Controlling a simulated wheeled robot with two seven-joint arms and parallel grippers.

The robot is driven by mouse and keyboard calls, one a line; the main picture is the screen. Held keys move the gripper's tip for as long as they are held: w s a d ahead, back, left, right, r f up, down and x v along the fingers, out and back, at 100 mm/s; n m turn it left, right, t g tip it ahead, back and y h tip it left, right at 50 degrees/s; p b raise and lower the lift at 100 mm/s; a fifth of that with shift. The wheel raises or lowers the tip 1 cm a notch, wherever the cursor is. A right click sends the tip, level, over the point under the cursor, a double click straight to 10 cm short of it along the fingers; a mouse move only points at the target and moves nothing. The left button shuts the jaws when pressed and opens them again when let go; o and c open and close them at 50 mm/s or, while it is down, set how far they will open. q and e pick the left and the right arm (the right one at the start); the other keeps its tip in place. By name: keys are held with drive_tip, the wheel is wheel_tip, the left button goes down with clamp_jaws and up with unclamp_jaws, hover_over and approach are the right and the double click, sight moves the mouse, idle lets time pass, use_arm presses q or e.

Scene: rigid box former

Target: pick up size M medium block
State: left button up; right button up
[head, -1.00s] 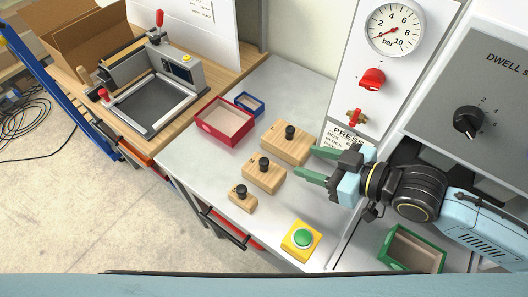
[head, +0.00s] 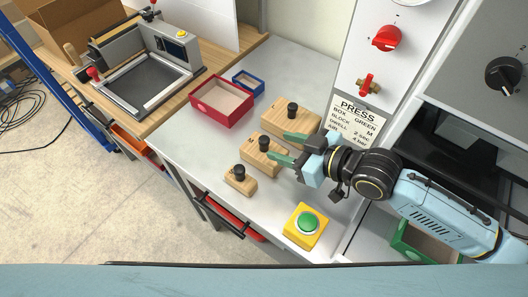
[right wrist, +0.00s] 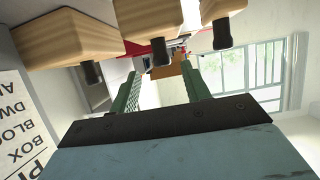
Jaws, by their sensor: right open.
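The size M medium block (head: 262,161) is a light wooden block with a black knob, the middle one of three on the grey bench. My right gripper (head: 279,147) comes in from the right with green fingers open and empty. In the head view its fingertips overlap the right part of the medium block and the large block's near edge. In the upside-down right wrist view, the medium block (right wrist: 150,18) has its knob beyond and between the fingertips (right wrist: 163,68). I cannot tell whether a finger touches wood. My left gripper is out of view.
A larger block (head: 291,122) stands behind and a smaller block (head: 240,180) in front, both knobbed. A red tray (head: 221,104), a blue tray (head: 248,83) and a yellow box with a green button (head: 307,223) surround them. A green tray (head: 425,243) lies under my right arm.

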sight(264, 139)
drive_tip(key=x, duration=0.6)
drive_tip(key=shift+a+f, duration=0.15)
drive_tip(key=shift+a, duration=0.1)
clamp_jaws()
